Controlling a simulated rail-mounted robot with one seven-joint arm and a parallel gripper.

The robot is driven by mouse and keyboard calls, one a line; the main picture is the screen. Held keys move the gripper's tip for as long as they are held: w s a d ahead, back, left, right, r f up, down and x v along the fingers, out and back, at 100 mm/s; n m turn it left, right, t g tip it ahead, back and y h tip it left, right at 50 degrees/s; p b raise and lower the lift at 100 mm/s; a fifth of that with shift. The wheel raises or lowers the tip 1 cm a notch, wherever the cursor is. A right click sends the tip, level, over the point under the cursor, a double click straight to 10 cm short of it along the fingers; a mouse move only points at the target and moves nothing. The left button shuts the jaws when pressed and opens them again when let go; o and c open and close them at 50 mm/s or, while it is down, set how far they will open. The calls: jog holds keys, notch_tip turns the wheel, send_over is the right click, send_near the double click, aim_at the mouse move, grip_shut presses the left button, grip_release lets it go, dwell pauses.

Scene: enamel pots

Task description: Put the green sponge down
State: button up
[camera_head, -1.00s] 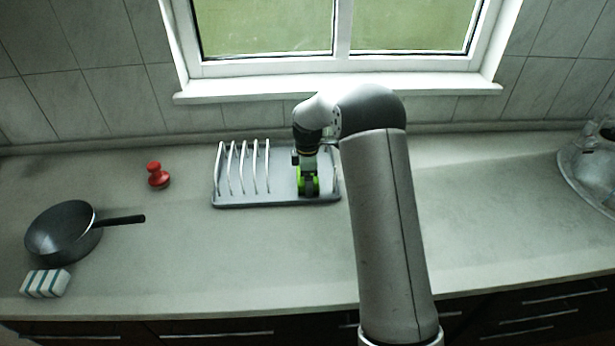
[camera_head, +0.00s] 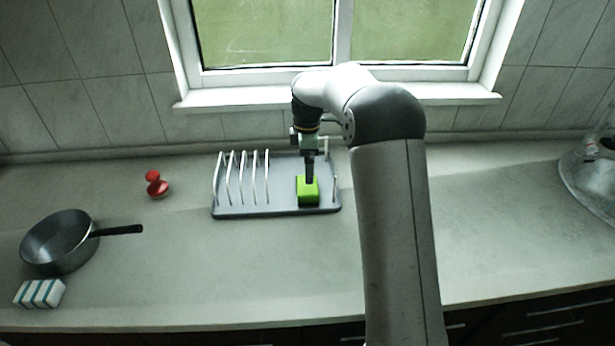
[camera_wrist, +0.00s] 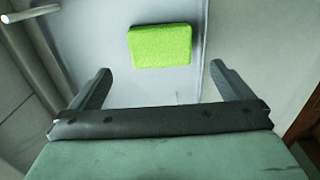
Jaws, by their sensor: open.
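The green sponge (camera_head: 308,193) lies on the right, open part of the grey dish rack (camera_head: 240,212), to the right of its upright bars. In the wrist view the sponge (camera_wrist: 160,45) lies flat on the rack's base (camera_wrist: 110,32), beyond my fingertips and clear of both. My gripper (camera_head: 309,180) is above the sponge in the head view, and its two fingers (camera_wrist: 160,80) are spread wide with nothing between them.
A dark pan (camera_head: 60,243), a striped sponge (camera_head: 39,294) and a red knobbed object (camera_head: 157,186) are on the counter at left. The window sill (camera_head: 240,99) is behind the rack.

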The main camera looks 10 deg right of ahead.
jog(key=s+r+m, duration=0.4)
jog(key=s, duration=0.7)
jog(key=s+r+m, duration=0.3)
jog(key=s+m, duration=0.2)
jog(key=s, duration=0.5)
jog(key=s+f+m, duration=0.4)
jog(key=s+m, duration=0.3)
jog(key=s, duration=1)
jog(key=shift+s+a+f+t, duration=0.2)
jog(key=shift+s+a+t, duration=0.1)
jog(key=shift+s, duration=0.1)
